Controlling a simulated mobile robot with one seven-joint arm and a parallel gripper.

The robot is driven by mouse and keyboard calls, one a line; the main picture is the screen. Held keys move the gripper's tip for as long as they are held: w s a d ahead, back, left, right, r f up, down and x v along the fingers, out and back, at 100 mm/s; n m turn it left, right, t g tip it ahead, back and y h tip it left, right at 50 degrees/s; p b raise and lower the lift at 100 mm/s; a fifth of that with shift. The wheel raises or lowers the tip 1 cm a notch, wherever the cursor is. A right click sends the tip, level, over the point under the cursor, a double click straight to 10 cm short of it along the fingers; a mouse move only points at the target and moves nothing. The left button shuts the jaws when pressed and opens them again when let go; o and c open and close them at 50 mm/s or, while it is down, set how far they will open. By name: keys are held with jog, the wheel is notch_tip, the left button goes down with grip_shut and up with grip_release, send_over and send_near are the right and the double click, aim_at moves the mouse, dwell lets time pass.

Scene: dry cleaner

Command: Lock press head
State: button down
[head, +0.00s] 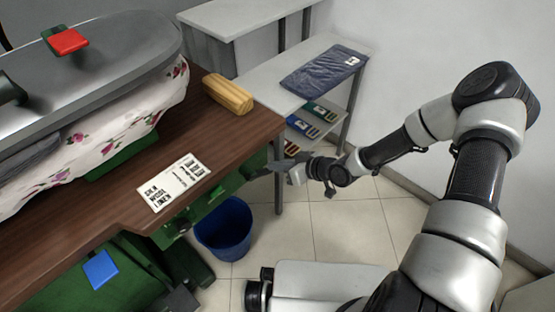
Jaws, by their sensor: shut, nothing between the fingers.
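The press head (95,66) is a long grey metal plate at the upper left of the head view. It lies over flowered cloth (128,134) on the padded lower part, and its left end is out of frame. A red block on a green base (68,41) sits on top of it. A dark handle-like part shows at the left edge. A blue pedal (100,270) is on the green machine body below the table. My gripper (258,173) is shut and empty, beside the table's right edge, well away from the press head.
The brown table (215,150) bears a yellow block (228,93) and a printed card (174,181). A blue bucket (223,228) stands on the floor below. White shelves (270,80) with a folded grey-blue cloth (324,69) stand behind. Tiled floor is clear to the right.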

jog(key=shift+s+f+b, duration=0.15)
jog(key=shift+f+b, duration=0.25)
jog(key=shift+f, duration=0.25)
jog(key=shift+s+f, duration=0.15)
jog(key=shift+f, duration=0.1)
jog(key=shift+r, duration=0.1)
